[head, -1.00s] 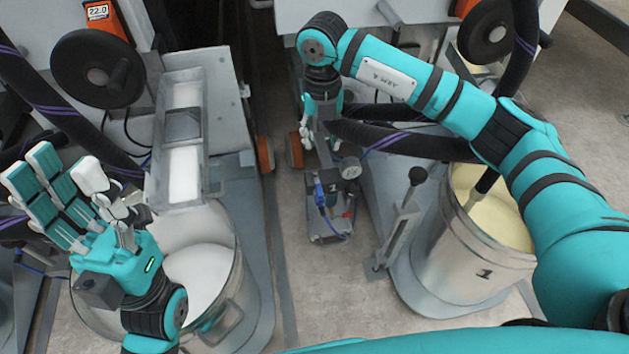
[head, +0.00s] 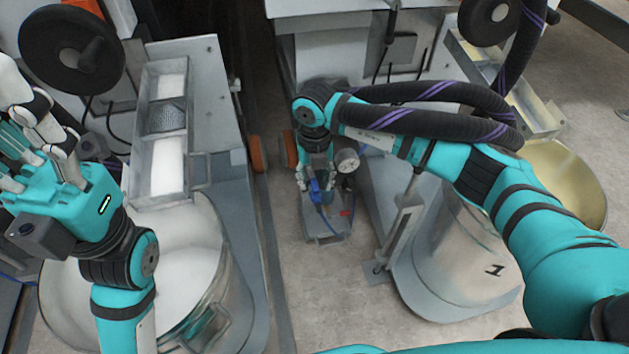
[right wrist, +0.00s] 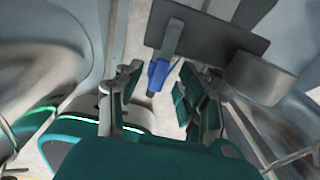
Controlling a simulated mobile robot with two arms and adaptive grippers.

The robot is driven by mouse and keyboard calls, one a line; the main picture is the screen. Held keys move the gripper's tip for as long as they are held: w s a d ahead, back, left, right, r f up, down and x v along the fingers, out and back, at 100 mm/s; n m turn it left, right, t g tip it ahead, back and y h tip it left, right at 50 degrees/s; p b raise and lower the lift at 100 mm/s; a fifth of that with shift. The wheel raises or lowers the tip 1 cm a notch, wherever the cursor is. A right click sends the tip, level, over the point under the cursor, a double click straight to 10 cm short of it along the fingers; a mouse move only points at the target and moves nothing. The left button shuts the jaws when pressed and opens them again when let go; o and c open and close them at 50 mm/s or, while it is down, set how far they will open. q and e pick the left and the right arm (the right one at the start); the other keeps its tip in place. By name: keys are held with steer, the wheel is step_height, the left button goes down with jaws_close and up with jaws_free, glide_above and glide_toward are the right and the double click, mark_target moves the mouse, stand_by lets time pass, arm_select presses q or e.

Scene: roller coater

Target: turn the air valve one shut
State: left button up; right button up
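The air valve has a blue handle (head: 316,190) and stands low on a small pump-like unit (head: 328,228) between the two machines. A round white-faced gauge (head: 347,161) sits beside it. In the right wrist view the blue handle (right wrist: 158,75) hangs below a grey bar, between and beyond my fingertips. My right gripper (head: 316,172) reaches down just above the valve; its fingers (right wrist: 155,98) are spread apart with nothing gripped. Whether a finger touches the handle I cannot tell. My left gripper (head: 35,150) is at the far left, fingers apart and empty, partly cut off.
A drum marked 1 (head: 465,255) stands right of the valve, with a lever post (head: 400,235) before it. A drum of white material (head: 215,300) stands at left under a trough (head: 168,165). Dark hoses (head: 440,95) cross near my right arm. Floor between is narrow.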

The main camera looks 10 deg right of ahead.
jaws_close()
stand_by(0.3)
